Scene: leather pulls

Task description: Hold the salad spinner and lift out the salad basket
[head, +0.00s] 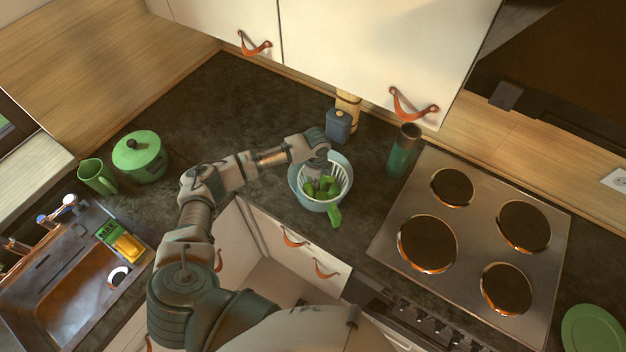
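The salad spinner (302,202) is a pale blue bowl with a green handle (334,215) pointing toward the front. It stands on the dark counter, left of the stove. The white slatted salad basket (343,173) sits inside it, with green leaves (322,187) in the basket. My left gripper (317,166) is over the back left rim of the spinner and basket, pointing down. Its fingers are small and partly hidden, so I cannot tell whether they touch the rim or are closed on it. My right gripper is not in view.
A blue-grey container (338,126) stands behind the spinner, and a green bottle (403,150) stands to its right. The stove (468,236) is further right. A green pot (139,157), green jug (97,177) and sink (75,280) are at left. White cabinets (375,55) hang above the counter.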

